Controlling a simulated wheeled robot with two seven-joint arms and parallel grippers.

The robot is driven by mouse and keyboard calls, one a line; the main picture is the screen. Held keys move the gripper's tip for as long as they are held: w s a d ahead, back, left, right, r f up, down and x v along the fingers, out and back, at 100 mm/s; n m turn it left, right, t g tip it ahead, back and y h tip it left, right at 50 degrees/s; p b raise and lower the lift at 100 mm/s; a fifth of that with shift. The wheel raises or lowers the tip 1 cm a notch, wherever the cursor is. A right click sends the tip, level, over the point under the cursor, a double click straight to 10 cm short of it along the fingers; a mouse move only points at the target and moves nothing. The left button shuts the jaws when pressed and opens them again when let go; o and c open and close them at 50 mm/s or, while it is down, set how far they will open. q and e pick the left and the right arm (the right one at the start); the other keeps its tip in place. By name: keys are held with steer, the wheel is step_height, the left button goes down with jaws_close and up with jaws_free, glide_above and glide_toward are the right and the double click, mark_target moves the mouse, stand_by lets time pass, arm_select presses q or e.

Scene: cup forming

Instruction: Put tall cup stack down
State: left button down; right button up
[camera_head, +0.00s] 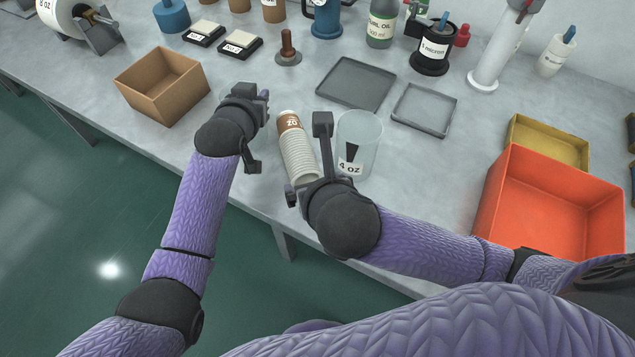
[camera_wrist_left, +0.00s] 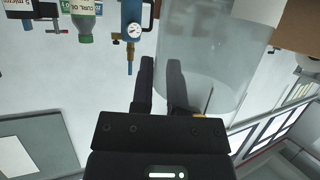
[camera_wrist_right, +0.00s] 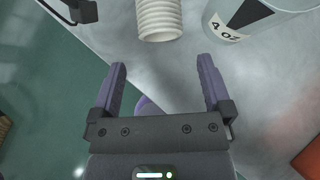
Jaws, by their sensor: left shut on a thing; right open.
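The tall paper cup stack (camera_head: 298,150) stands on the bench near its front edge. It has a brown printed cup on top and white ribbed rims below, and its lower part shows in the right wrist view (camera_wrist_right: 160,20). My right gripper (camera_wrist_right: 162,65) is open and empty in front of it, with the stack beyond its fingertips. My left gripper (camera_head: 262,98) is left of the stack, apart from it. It appears shut on the wall of a clear container (camera_wrist_left: 205,55), which is largely hidden in the head view.
A clear 4 oz cup (camera_head: 357,145) stands right of the stack. A cardboard box (camera_head: 163,85) is at left, grey trays (camera_head: 424,108) are behind, and an orange bin (camera_head: 550,205) is at right. The bench's front edge is close.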

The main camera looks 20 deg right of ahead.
steer(key=v, duration=0.2)
steer(key=m+g+h, duration=0.1)
steer(key=m+g, duration=0.2)
steer(key=m, duration=2.3)
glide_toward(297, 144)
steer(key=shift+d+r, duration=0.1)
steer(key=shift+d, duration=1)
steer(key=m, duration=0.4)
steer(key=shift+w+a, duration=0.15)
steer(key=shift+w, duration=0.1)
steer(key=m, duration=0.3)
steer(key=m+g, duration=0.1)
steer(key=shift+w+a+m+y, duration=0.15)
steer(key=shift+a+m+y, duration=0.2)
steer(key=shift+m+y, duration=0.05)
steer(key=shift+w+a+f+m+g, duration=0.1)
steer(key=shift+f+m+g, duration=0.15)
steer(key=shift+m, duration=0.25)
steer(key=x, duration=1.1)
steer(key=shift+w+a+f, duration=0.1)
steer(key=shift+a+f, duration=0.05)
steer(key=shift+f, duration=0.15)
steer(key=c, duration=1.1)
steer(key=shift+r, duration=0.25)
steer(key=shift+c, duration=0.2)
steer(key=v, duration=0.3)
steer(key=shift+w+r, duration=0.1)
steer(key=shift+r, duration=0.1)
steer(key=s, duration=1.7)
steer(key=shift+s, duration=0.1)
